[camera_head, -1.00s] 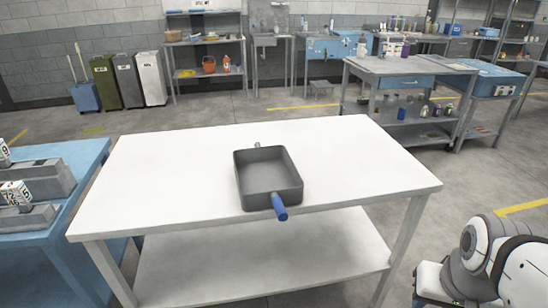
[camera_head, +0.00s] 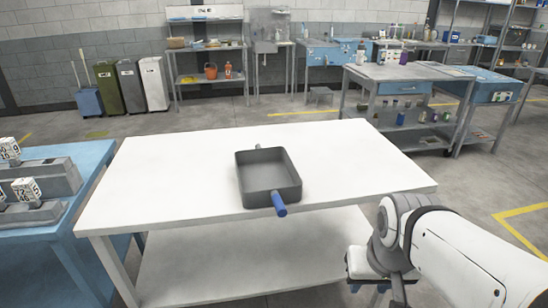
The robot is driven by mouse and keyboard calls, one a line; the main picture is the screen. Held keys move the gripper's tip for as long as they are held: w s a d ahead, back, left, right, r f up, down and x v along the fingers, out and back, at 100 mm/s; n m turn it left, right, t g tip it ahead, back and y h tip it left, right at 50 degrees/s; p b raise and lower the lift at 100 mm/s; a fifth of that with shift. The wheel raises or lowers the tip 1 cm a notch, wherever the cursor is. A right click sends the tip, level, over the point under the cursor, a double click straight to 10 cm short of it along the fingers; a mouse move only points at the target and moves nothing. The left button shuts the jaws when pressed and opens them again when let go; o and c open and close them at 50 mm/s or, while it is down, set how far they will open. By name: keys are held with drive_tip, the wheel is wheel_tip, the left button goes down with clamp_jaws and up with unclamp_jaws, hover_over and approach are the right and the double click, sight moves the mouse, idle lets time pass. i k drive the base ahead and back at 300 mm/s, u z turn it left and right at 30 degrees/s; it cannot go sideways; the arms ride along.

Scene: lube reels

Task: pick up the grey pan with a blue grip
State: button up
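The grey pan (camera_head: 268,177) is a deep rectangular pan standing upright on the white table (camera_head: 170,177), near its front edge. Its blue grip (camera_head: 279,204) sticks out toward me over the table's front edge. A small grey-blue stub shows at its far side. My gripper (camera_head: 380,290) is at the lower right, in front of the table's right side, apart from the pan and to the right of and below the blue grip. My arm links hide much of it, and its fingers are too unclear to tell their opening.
A blue table (camera_head: 85,160) with numbered grey blocks (camera_head: 38,180) stands at the left. The white table has a lower shelf (camera_head: 220,258) and is bare around the pan. A workbench with bottles (camera_head: 410,75) stands behind at the right, with open floor between.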

sight(267, 177)
drive_tip(key=z, duration=0.05)
drive_tip(key=i, duration=1)
drive_tip(key=u, duration=0.05)
